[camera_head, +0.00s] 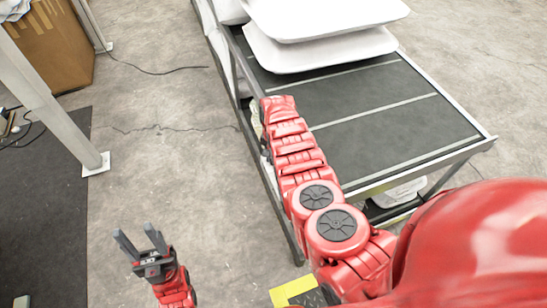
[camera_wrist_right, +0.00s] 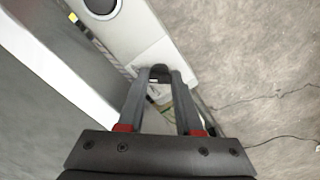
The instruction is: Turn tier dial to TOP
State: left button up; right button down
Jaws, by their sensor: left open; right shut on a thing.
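My right gripper (camera_wrist_right: 159,80) is shut on a small dark rounded knob (camera_wrist_right: 159,70), which looks like the tier dial, on a pale panel of the rack. The fingertips cover its sides, and no marking that tells its setting can be read. In the head view my right arm reaches along the left side of the rack, and its gripper is hidden beyond the arm. My left gripper (camera_head: 140,243) is open and empty, low over the floor at the lower left, well apart from the rack.
The rack (camera_head: 465,148) has a dark top shelf with pale stripes and stacked white pillows (camera_head: 320,48). Another white item (camera_head: 400,192) lies on a lower level. A white post (camera_head: 60,118), a cardboard box (camera_head: 55,45) and a dark mat (camera_head: 50,210) are at left. Bare floor lies between.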

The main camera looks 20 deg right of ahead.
jog(key=c, duration=0.6)
grip_release()
notch_tip(320, 180, up, 6)
jog(key=shift+r+p, duration=0.2)
jog(key=shift+p, duration=0.85)
notch_tip(320, 180, up, 11)
jog(key=shift+b, duration=1.25)
